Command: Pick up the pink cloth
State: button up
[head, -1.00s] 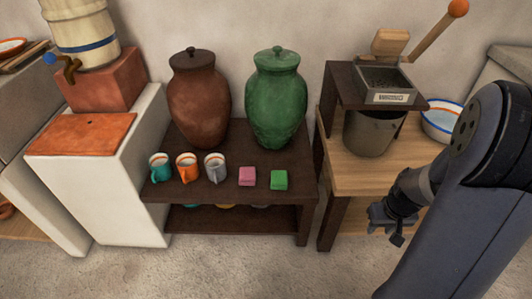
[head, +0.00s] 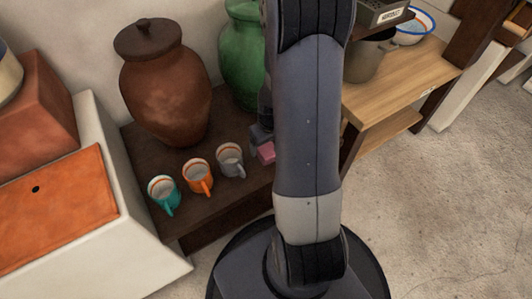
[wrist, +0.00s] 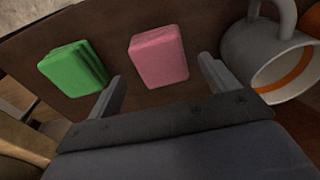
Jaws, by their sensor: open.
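The pink cloth (wrist: 158,57) is a small folded block on the dark brown shelf top. In the wrist view it lies just beyond my gripper (wrist: 162,82), between the lines of the two open fingers. The fingers are apart and nothing is between them. In the head view the pink cloth (head: 266,152) shows partly at the edge of my arm, with my gripper (head: 260,136) right by it and mostly hidden behind the arm.
A green cloth (wrist: 75,66) lies left of the pink one in the wrist view. An orange mug (head: 198,178), a teal mug (head: 163,193), a brown jar (head: 168,90) and a green jar (head: 240,55) share the shelf.

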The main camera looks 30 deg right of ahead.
aim_at(267, 149)
notch_tip(267, 149, down, 4)
jog(key=shift+w+a+r+b, duration=0.15)
jog(key=shift+b, duration=0.5)
jog(key=shift+c, duration=0.4)
jog(key=c, duration=1.1)
jog(key=shift+r, duration=0.1)
notch_tip(267, 149, up, 10)
jog(key=p, duration=0.4)
